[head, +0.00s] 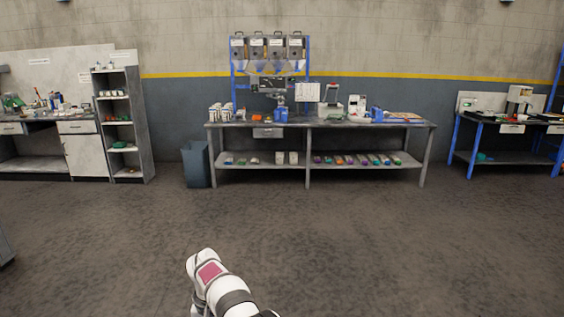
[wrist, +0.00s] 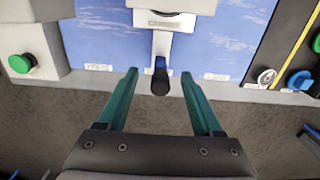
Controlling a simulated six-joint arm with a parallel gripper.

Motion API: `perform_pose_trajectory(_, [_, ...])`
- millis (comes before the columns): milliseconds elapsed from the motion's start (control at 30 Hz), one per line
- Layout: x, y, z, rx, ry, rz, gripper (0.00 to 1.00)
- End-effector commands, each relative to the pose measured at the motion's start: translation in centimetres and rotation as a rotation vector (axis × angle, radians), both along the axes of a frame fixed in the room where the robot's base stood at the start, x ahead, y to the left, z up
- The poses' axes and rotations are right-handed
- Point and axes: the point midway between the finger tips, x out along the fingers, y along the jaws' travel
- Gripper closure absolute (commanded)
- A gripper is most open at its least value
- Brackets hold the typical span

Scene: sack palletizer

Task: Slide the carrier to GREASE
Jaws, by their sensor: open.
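In the wrist view my gripper (wrist: 159,73) is open, its two teal fingers reaching toward a blue panel. A white carrier-like part (wrist: 163,45) hangs down the panel's middle and ends in a black handle (wrist: 160,83). The handle shows between the fingertips, with a gap on each side; I cannot tell how far it is in depth. A small label (wrist: 98,67) is on the panel's lower edge left of the handle, another (wrist: 216,77) right of it. Their words are too blurred to read, so I cannot tell which is GREASE. The head view does not show my gripper.
Beside the panel are a green button (wrist: 20,63) at left, and a key switch (wrist: 266,77) and blue knob (wrist: 300,80) at right. In the head view, a long workbench (head: 330,124) with a lower shelf stands by the wall, a bin (head: 196,164) beside it. The floor before it is clear.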

Motion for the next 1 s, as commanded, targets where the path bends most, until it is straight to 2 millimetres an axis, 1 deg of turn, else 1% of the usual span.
perform_pose_trajectory(600, [0.0,0.0,3.5,0.0,-0.001,0.0,0.33])
perform_pose_trajectory(867, [0.0,0.0,4.4,0.001,-0.001,-0.001,0.33])
perform_pose_trajectory(1000, [0.0,0.0,6.2,0.002,-0.002,-0.001,0.33])
